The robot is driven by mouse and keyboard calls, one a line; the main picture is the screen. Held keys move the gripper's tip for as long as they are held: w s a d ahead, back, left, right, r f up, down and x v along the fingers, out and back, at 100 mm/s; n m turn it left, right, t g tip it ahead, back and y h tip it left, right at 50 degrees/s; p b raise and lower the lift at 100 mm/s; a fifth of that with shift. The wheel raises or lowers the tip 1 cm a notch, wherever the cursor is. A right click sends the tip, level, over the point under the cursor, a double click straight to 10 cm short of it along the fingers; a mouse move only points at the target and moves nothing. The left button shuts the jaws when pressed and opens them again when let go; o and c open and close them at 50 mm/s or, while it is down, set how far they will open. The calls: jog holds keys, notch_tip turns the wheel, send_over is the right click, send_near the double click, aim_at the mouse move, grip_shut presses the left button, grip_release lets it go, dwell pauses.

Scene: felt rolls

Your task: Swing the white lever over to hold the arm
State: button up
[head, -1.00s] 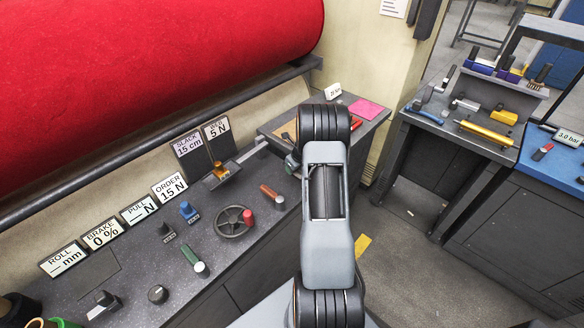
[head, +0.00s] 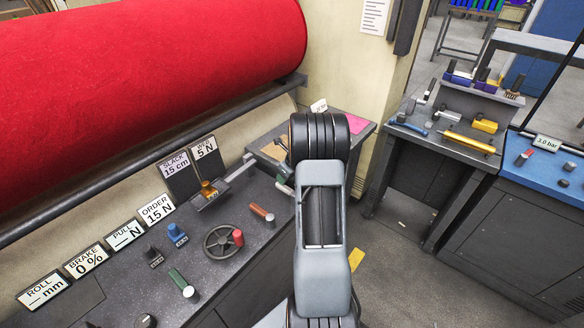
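I cannot make out a clearly white lever. On the dark console (head: 262,268), a green handle with a pale end (head: 184,284) and a brown handle with a pale end (head: 262,212) lie tilted. A small pale piece (head: 284,188) shows beside my arm, partly hidden by it. A grey bar (head: 240,169) runs out near a brass-coloured block (head: 208,190) behind the handwheel; I cannot tell if it is the arm meant. My gripper is not in view; only my arm's links show, upright in the middle, covering the console's right end.
A large red felt roll (head: 150,85) hangs over a dark rail (head: 130,157). A handwheel (head: 223,242), blue knob (head: 177,236) and display plates (head: 88,261) stand on the console. A tool bench (head: 445,142) and blue-topped bench (head: 548,174) are at right, with open floor before them.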

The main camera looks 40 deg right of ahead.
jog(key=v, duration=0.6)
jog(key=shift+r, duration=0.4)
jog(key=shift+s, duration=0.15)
